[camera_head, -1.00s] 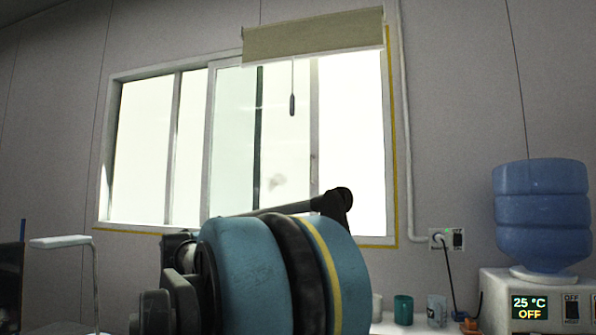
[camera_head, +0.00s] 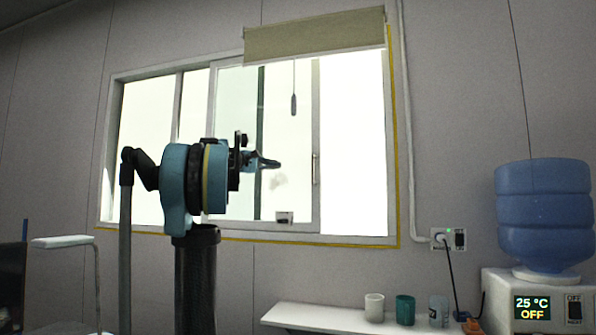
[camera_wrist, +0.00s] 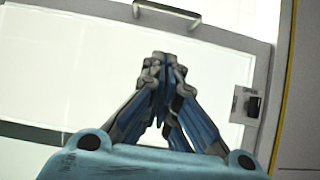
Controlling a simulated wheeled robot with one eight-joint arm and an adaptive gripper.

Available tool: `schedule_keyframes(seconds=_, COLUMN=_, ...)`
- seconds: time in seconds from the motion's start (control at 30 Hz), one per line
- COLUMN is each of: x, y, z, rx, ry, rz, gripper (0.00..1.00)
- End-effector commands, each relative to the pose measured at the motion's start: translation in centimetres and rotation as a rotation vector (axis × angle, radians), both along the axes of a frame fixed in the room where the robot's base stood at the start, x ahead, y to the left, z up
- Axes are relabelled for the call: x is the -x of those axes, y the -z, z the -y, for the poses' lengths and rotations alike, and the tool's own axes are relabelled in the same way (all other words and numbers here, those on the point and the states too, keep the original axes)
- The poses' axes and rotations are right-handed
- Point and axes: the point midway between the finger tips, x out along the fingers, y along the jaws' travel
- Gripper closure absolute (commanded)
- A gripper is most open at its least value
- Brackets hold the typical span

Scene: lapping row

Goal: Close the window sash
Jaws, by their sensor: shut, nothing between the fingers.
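The window sash (camera_head: 237,130) is a pale framed glass pane in the middle of the white window frame. A slim vertical handle (camera_head: 315,170) sits on its right stile; it also shows at the top of the wrist view (camera_wrist: 167,12). To the right of that stile is a bright, wide opening. My gripper (camera_head: 270,163) is in front of the sash glass, left of the handle and apart from it in the picture. Its fingers (camera_wrist: 165,62) are shut and empty, pointing toward the handle in the wrist view. The depth between fingertips and glass is unclear.
A small pale plate with a black piece (camera_head: 285,217) sits at the sash's lower rail. A rolled blind (camera_head: 315,35) and its pull cord (camera_head: 293,104) hang above. A shelf (camera_head: 335,318) with cups and a water dispenser (camera_head: 542,215) stand lower right.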

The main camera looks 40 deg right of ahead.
Motion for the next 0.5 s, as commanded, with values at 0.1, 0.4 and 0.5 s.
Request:
schedule_keyframes(seconds=0.1, x=-0.2, y=-0.6, z=0.7, rx=0.013, ry=0.001, rz=-0.005, gripper=1.00)
schedule_keyframes(seconds=0.4, x=-0.5, y=-0.5, z=4.9, rx=0.012, ry=0.003, rz=-0.005, gripper=1.00)
schedule_keyframes(seconds=0.5, x=-0.6, y=-0.5, z=6.6, rx=0.012, ry=0.003, rz=-0.005, gripper=1.00)
